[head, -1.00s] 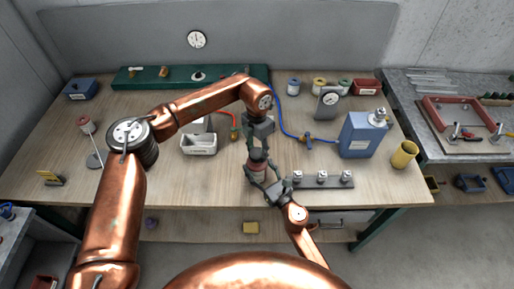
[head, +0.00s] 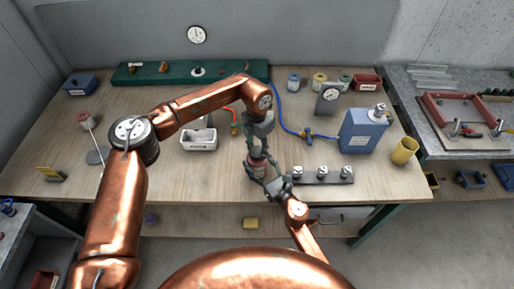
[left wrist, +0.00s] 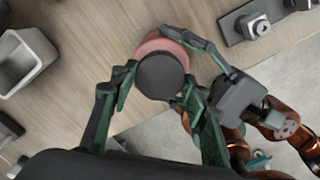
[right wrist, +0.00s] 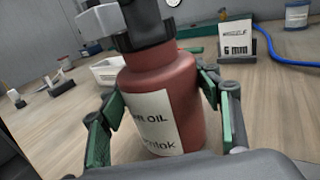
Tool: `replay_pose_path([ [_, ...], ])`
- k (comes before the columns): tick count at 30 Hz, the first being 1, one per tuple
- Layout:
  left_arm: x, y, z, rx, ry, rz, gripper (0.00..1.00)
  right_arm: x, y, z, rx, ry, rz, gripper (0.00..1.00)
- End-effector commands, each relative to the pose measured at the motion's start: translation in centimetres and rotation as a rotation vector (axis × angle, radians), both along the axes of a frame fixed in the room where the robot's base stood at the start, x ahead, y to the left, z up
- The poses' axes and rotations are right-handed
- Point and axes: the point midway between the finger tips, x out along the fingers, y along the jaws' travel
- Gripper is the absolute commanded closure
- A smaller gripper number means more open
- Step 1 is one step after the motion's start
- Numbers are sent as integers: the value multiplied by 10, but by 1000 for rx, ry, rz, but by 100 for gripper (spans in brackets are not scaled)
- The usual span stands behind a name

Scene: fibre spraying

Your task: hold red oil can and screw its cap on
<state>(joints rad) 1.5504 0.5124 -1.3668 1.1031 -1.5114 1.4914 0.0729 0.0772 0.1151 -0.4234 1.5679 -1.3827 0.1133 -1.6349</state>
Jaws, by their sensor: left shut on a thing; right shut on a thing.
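The red oil can (right wrist: 185,85) is upright in the right wrist view, with a white label reading partly "OIL". My right gripper (right wrist: 165,105) is shut around its body from the sides; in the head view the can (head: 257,159) hangs just above the front of the table. The black round cap (left wrist: 160,76) is over the can's top in the left wrist view. My left gripper (head: 256,145) reaches down from above and is shut on the cap. The cap's dark edge (right wrist: 140,40) meets the can's shoulder; the thread is hidden.
A row of metal fittings on a dark bar (head: 322,174) lies right of the grippers. A white tray (head: 199,139) stands to the left. A blue canister (head: 362,132) and yellow cup (head: 404,151) stand at right. A blue hose (head: 284,120) runs behind.

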Motion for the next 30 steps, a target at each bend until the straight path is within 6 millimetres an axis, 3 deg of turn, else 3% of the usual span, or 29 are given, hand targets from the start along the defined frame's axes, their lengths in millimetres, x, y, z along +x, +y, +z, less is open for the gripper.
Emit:
replay_pose_path([
  [27, 0, 0, -11, -1, 0, 0, 67, 0, 0, 0, 0, 0, 0, 85],
  [28, 0, 0, -12, -1, 0, 0, 67, 0, 0, 0, 0, 0, 0, 100],
  [30, 0, 0, -11, -1, 0, -9, 67, 0, 0, 0, 0, 0, 0, 100],
])
